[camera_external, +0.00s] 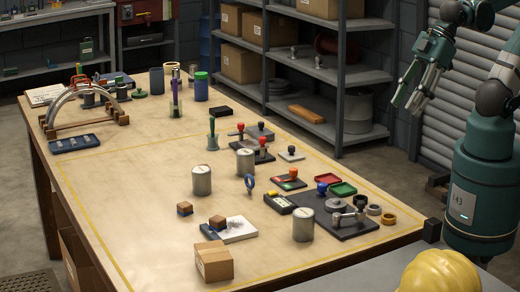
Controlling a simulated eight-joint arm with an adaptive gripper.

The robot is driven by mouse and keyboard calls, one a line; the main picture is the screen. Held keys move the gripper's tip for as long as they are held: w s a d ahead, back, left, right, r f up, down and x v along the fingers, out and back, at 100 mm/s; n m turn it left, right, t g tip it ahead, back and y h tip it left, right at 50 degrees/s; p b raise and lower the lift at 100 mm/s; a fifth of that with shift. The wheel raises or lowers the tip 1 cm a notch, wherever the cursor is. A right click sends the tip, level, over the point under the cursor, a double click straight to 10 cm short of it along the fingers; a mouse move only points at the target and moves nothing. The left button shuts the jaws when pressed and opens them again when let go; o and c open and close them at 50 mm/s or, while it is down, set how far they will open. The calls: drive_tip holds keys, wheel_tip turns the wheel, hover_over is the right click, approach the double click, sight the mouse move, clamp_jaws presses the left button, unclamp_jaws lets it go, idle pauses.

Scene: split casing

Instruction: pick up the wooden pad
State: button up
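No single thing is plainly the wooden pad. Two small brown wooden blocks are on the near part of the table: one block (185,209) lies on the bare tabletop, the other block (218,223) rests on a white sheet or slab (238,231). Both have dark undersides. My gripper (408,100) hangs in the air at the upper right, beyond the table's right edge and far from both blocks. Its fingers are spread apart, with nothing visible between them.
A cardboard box (213,262) stands close in front of the blocks. Grey cans (202,181), (303,225) and (245,162) stand nearby. A dark mat (325,211) with stamps and rings lies at the right. A yellow hard hat (440,272) is at bottom right. The table's left middle is clear.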

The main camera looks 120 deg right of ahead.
drive_tip(key=shift+w, duration=0.1)
